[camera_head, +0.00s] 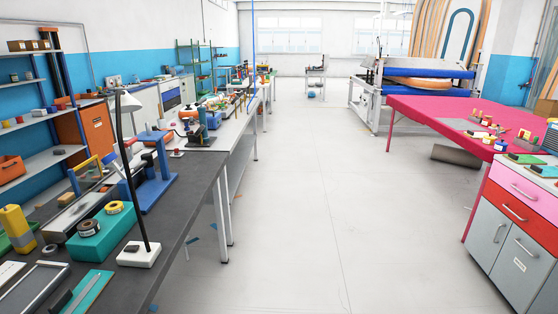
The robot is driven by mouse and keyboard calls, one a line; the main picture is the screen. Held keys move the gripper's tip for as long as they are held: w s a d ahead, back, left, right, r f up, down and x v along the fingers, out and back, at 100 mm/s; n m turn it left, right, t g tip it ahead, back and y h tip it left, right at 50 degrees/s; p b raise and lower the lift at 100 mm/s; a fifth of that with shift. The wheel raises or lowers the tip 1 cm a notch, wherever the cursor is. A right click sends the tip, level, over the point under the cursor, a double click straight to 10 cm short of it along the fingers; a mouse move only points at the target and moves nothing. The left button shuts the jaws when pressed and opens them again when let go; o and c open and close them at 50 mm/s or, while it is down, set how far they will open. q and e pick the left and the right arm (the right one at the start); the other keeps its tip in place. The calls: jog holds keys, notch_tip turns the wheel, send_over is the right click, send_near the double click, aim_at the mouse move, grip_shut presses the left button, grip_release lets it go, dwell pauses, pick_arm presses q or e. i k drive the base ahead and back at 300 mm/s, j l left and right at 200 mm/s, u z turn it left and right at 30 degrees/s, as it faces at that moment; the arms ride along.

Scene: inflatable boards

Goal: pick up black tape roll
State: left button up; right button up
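A dark roll with a pale core (90,227), which looks like the black tape roll, lies on a teal box (107,238). The box stands on the dark workbench (185,215) at the left. A smaller yellow-orange roll (115,207) lies on the same box, just behind and right of the dark one. Neither of my grippers shows in the head view.
A white-based lamp (138,254) stands right of the teal box, with a blue tool (154,190) behind it. A yellow bottle-like object (17,225) is at left. A pink table (425,112) and drawer cabinet (510,215) are at right. The middle floor (300,220) is clear.

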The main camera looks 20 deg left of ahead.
aim_at(89, 228)
jog(key=i+u, duration=0.3)
jog(key=u, duration=0.15)
jog(key=i+l+u, duration=0.2)
jog(key=u, duration=0.2)
jog(key=i+l+u, duration=0.25)
jog(key=u, duration=0.2)
jog(key=i+l+u, duration=0.3)
jog(key=u, duration=0.15)
